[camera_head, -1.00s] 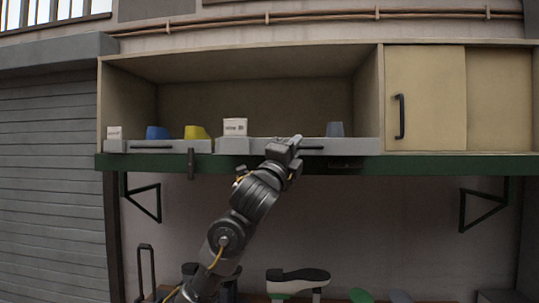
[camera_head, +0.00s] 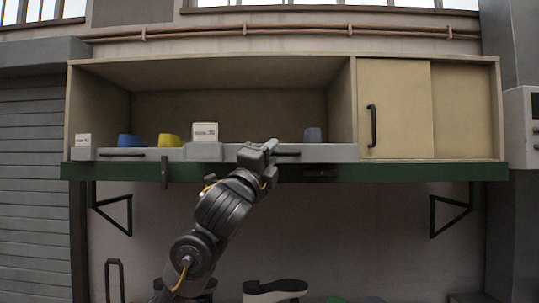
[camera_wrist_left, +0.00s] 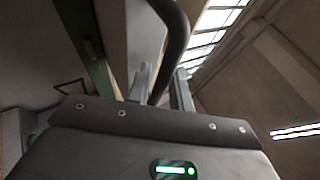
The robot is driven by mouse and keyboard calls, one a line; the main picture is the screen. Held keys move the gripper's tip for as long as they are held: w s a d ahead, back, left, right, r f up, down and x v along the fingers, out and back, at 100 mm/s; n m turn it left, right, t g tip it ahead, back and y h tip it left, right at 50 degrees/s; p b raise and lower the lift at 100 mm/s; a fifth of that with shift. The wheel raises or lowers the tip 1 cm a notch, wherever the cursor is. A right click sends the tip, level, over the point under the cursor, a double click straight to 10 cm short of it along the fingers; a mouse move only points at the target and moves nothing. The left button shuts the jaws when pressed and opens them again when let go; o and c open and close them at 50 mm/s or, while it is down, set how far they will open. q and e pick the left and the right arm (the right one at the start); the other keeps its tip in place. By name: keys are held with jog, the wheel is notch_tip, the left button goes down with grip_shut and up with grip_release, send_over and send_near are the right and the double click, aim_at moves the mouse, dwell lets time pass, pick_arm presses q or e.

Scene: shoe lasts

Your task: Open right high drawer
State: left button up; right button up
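The right high drawer (camera_head: 335,153) is the grey right-hand front low in the open shelf of the wall cabinet. Its dark bar handle (camera_head: 290,154) is partly covered by my left gripper (camera_head: 268,147). In the left wrist view the handle (camera_wrist_left: 177,35) runs between the two fingers of my left gripper (camera_wrist_left: 161,88), with little space on either side; the fingers look shut on it. I cannot tell how far the drawer stands out. My right gripper is not in view.
The left drawer (camera_head: 108,155) has its own handle. A white box (camera_head: 205,131), yellow cup (camera_head: 169,140), blue cup (camera_head: 129,140) and grey cup (camera_head: 312,135) stand along the shelf. A sliding door (camera_head: 400,110) is at right. A green beam (camera_head: 420,172) runs below.

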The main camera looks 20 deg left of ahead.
pick_arm(q)
jog(key=shift+s+f, duration=0.2)
jog(key=shift+s, duration=0.05)
jog(key=v, duration=1)
jog(key=shift+s+f, duration=0.1)
